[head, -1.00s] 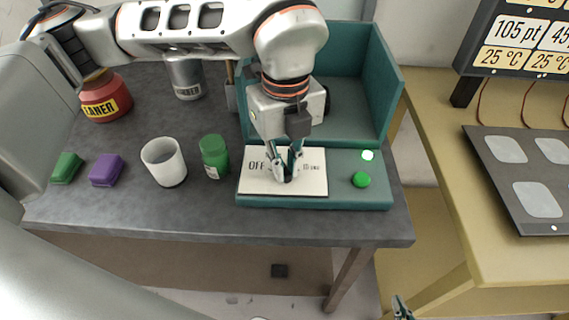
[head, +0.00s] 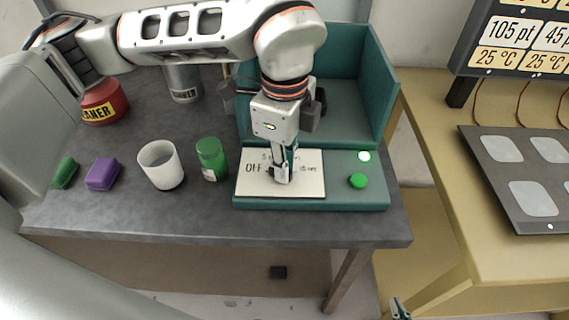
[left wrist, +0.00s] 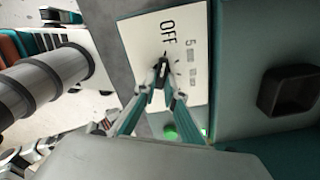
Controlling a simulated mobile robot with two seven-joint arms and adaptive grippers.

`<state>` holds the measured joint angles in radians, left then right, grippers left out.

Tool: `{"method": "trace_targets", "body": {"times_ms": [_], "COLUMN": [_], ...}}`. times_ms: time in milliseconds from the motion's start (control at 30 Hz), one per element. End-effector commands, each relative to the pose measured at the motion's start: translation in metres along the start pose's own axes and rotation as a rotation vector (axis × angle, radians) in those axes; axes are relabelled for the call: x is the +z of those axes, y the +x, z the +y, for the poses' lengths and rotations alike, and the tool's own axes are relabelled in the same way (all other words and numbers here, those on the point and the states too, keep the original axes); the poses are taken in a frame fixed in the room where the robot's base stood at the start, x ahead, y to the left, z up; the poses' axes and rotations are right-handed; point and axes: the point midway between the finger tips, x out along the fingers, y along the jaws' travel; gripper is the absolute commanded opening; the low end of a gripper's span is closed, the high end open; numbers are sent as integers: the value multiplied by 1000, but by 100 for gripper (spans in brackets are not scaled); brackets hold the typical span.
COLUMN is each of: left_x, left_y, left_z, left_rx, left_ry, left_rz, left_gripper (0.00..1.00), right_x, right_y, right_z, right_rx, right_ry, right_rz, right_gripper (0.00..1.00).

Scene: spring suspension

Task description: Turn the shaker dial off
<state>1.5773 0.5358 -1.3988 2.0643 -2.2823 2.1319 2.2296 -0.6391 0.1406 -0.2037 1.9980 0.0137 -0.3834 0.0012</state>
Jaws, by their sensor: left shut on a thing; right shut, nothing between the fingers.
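The white dial panel (head: 305,187) lies on the front of the teal shaker (head: 340,197), with the word OFF at its left and other marks around. My left gripper (head: 281,176) points down at the panel's middle, shut on the dark dial. In the left wrist view the dial (left wrist: 161,71) shows between the fingertips, close to the word OFF; its exact setting is hard to tell. My right gripper (head: 400,309) shows only as a fingertip at the bottom edge, shut and empty.
A red container (head: 104,102) stands behind. A yellow table (head: 480,220) is at the right.

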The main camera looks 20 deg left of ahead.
Motion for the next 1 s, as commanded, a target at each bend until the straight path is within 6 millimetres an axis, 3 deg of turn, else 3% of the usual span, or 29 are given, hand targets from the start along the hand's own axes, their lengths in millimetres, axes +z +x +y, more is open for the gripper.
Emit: {"method": "trace_targets", "body": {"times_ms": [500, 533, 600, 1000], "left_x": [0, 0, 0, 0], "left_y": [-4, -4, -4, -6], "left_z": [-3, -3, -3, -1], "left_rx": [-10, -10, -10, -4], "left_ry": [-23, -23, -23, -20], "left_rz": [2, 2, 2, 1], "left_gripper": [0, 15, 27, 27], "right_x": [-1, -1, -1, -3], "right_y": [0, 0, 0, 2], "right_z": [0, 0, 0, 2], "right_rx": [-1, -1, -1, 2], "right_ry": [0, 0, 0, -4], "right_rz": [1, 1, 1, 7], "right_gripper": [0, 0, 0, 0]}}
